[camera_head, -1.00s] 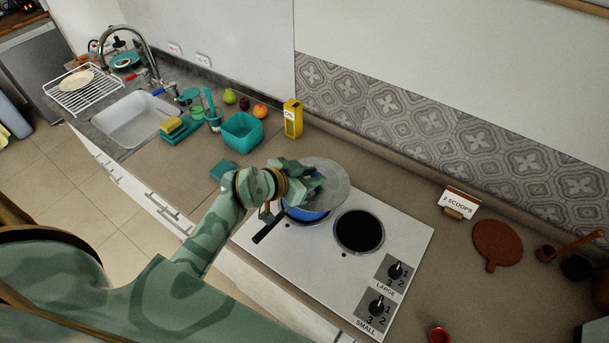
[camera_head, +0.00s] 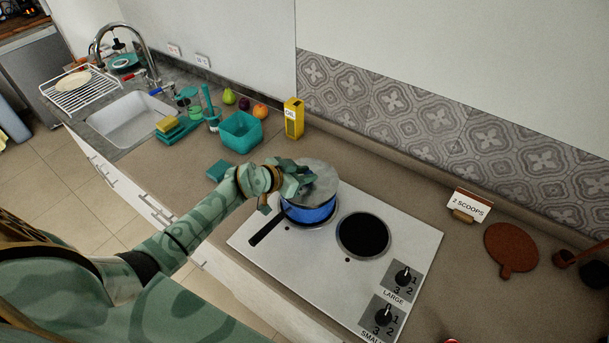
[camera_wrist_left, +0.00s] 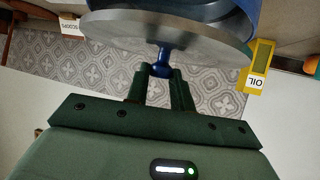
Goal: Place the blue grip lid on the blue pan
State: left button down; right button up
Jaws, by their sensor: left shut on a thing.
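The blue pan (camera_head: 318,215) stands on the left burner of the white hob, its dark handle pointing to the lower left. The grey lid (camera_head: 324,180) is over the pan's opening, and its blue grip (camera_wrist_left: 161,65) shows in the left wrist view. My left gripper (camera_wrist_left: 160,76) is shut on this grip; in the head view the gripper (camera_head: 302,182) covers it. The pan's blue wall (camera_wrist_left: 175,8) shows beyond the lid in the wrist view. I cannot tell whether the lid touches the rim. My right gripper is not in view.
The hob's right burner (camera_head: 363,235) is empty. A yellow oil carton (camera_head: 293,118) and a teal bowl (camera_head: 241,132) stand behind and left of the pan. A "2 scoops" card (camera_head: 468,205) and a brown round board (camera_head: 511,248) are at the right.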

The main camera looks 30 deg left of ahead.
pick_arm(q)
jog(key=shift+f, duration=0.5)
jog(key=c, duration=1.2)
grip_release()
jog(key=shift+r, duration=0.4)
jog(key=p+v, duration=0.3)
jog(key=v, duration=0.9)
jog(key=shift+r, duration=0.1)
